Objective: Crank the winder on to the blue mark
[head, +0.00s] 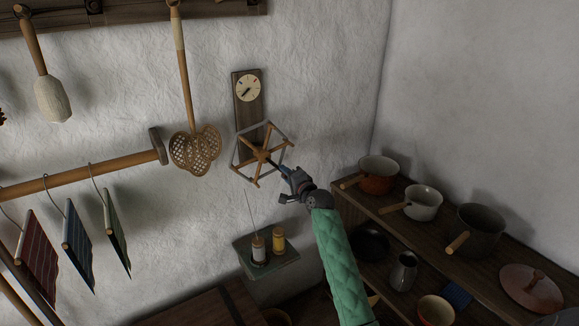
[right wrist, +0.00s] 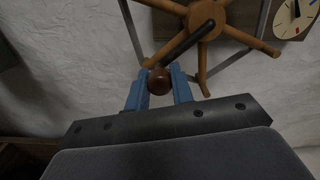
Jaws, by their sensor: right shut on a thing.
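The winder (head: 262,156) is a wooden spoked reel on a dark wall board (head: 249,119). Its round cream dial (head: 247,88) sits above, with a dark hand that points to the lower left. The dial partly shows in the right wrist view (right wrist: 298,17), where a small red mark and a blue mark show near its lower edge. A dark crank arm (right wrist: 188,44) runs from the hub to a round brown knob (right wrist: 159,80). My right gripper (head: 285,170) is shut on this knob, its blue fingers on either side. My left gripper is not in view.
A small wall shelf (head: 283,263) with a white spool and a yellow spool is below the winder. A pot shelf (head: 400,217) is at the right. A skimmer (head: 195,150) hangs left of the winder, beside a rail with hanging cloths.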

